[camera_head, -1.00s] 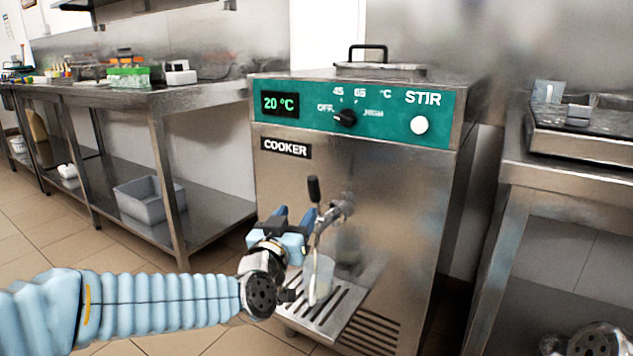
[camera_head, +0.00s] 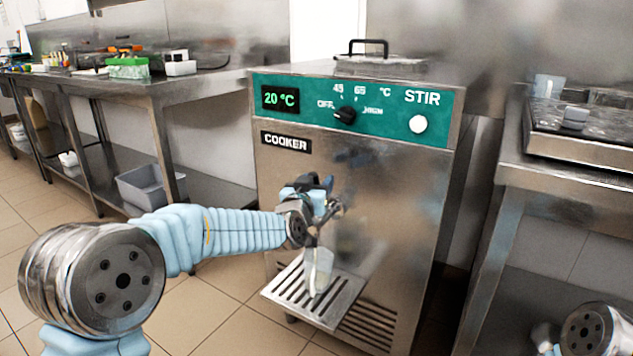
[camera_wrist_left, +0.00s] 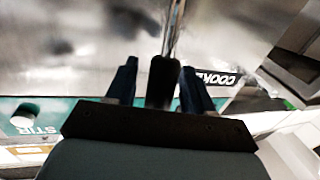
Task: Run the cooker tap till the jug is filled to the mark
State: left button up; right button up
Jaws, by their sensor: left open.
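The steel cooker (camera_head: 370,200) stands in the middle of the head view, its display reading 20 °C. Its tap (camera_head: 333,209) sticks out of the front. My left gripper (camera_head: 325,185) is open at the tap's top and hides its handle in the head view. In the left wrist view the black tap handle (camera_wrist_left: 162,80) lies between the two spread fingers of my left gripper (camera_wrist_left: 160,82). The clear jug (camera_head: 320,268) stands on the slotted drip tray (camera_head: 290,290) below the tap. Its mark and fill level cannot be made out. My right gripper's fingers are not visible.
A steel bench (camera_head: 125,88) with a green rack (camera_head: 128,68) is at the left, with a grey tub (camera_head: 150,188) on its lower shelf. Another steel table (camera_head: 510,170) stands close on the right. The floor in front of the cooker's left is clear.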

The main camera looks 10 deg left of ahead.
pick_arm(q)
jog(key=shift+w, duration=0.25)
grip_shut()
jog(key=g+p, duration=0.1)
jog(key=p, duration=0.2)
jog(key=w+p, duration=0.1)
jog(key=p, duration=0.2)
jog(key=w+g+p, duration=0.1)
jog(key=p, duration=0.2)
jog(key=shift+d+r+m+g, duration=0.3)
jog(key=shift+d+r, duration=0.05)
jog(key=shift+d, duration=0.05)
jog(key=shift+w+f+p, duration=0.1)
jog(key=shift+f+p, duration=0.2)
jog(key=shift+f, duration=0.05)
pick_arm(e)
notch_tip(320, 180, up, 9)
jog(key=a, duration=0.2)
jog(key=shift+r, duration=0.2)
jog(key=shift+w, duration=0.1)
pick_arm(q)
grip_release()
